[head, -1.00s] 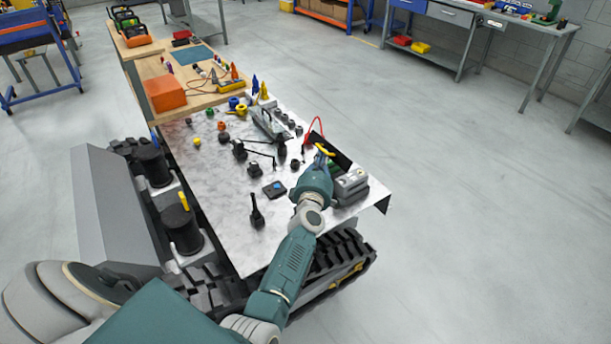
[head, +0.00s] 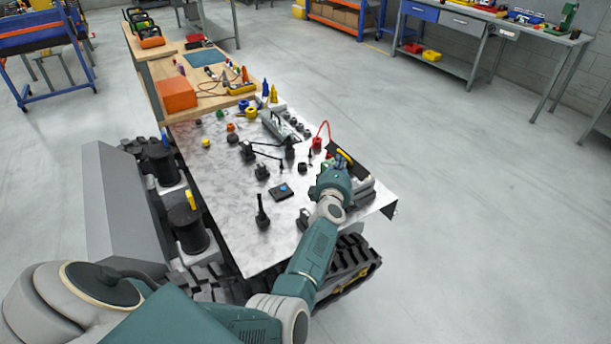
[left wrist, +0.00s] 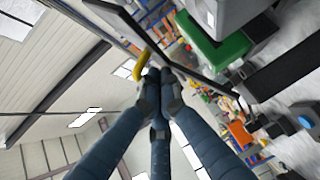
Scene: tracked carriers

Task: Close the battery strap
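My left gripper (head: 343,162) is over the battery area at the right end of the metal deck. In the left wrist view its dark fingertips (left wrist: 158,80) are together, and I see nothing clearly between them. A yellow tab (left wrist: 139,66) sits right beside the fingertips; the yellow piece also shows in the head view (head: 344,154). A long black strip (left wrist: 190,76), possibly the strap, runs behind the fingertips; whether they touch it I cannot tell. A green block (left wrist: 215,42), likely the battery, lies beyond. The gripper and wrist hide much of the battery. My right gripper is out of view.
The metal deck (head: 225,190) holds black levers, knobs and a small black box with a blue button (head: 282,191). An orange box (head: 177,94) stands on the wooden bench.

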